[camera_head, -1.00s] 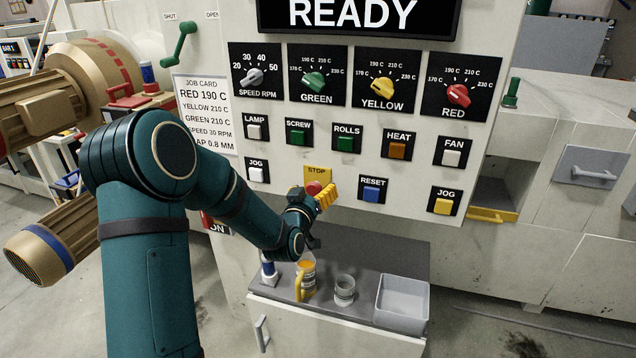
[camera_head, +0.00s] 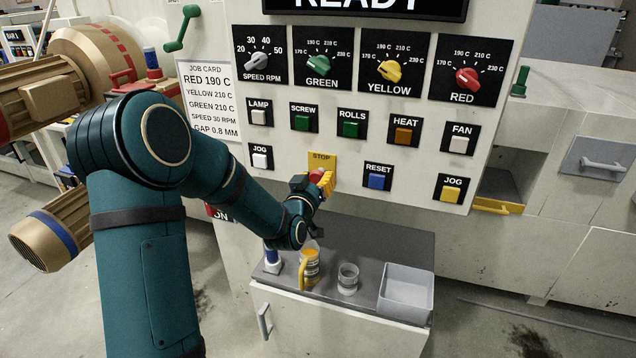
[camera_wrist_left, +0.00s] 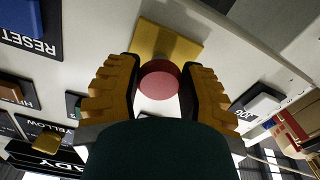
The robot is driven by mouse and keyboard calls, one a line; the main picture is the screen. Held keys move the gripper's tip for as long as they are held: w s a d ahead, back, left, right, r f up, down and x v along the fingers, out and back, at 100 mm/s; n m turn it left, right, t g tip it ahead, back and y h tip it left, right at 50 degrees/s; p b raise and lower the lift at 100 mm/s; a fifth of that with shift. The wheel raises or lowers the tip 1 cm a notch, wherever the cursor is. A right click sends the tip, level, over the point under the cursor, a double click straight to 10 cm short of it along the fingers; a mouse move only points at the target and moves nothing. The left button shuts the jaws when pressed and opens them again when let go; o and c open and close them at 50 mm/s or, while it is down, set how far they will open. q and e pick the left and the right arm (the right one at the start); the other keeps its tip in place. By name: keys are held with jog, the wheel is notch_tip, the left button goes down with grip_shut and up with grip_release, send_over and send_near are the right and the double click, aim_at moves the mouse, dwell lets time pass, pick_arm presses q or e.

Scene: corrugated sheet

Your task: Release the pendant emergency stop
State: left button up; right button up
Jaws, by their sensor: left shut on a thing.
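The red emergency stop button (camera_head: 316,174) sits on a yellow plate marked STOP (camera_head: 321,158) on the control panel. My left gripper (camera_head: 325,182) reaches it from below, with its yellow fingers at the button. In the left wrist view the red button (camera_wrist_left: 159,80) lies between the two yellow-padded fingers, and the yellow plate (camera_wrist_left: 170,40) shows behind it. The left gripper (camera_wrist_left: 160,88) is shut on the button's sides. My right gripper is in neither view.
The blue RESET button (camera_head: 377,181) is close on the right and the white JOG button (camera_head: 260,160) on the left. Below, a grey-topped cabinet (camera_head: 350,245) holds a bottle (camera_head: 310,265), a glass jar (camera_head: 347,279) and a grey tray (camera_head: 406,290).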

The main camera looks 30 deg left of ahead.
pick_arm(q)
jog(key=shift+s, duration=0.2)
jog(key=o, duration=1.2)
jog(key=v, duration=0.7)
jog(key=shift+s+d, duration=0.1)
jog(key=shift+s, duration=0.15)
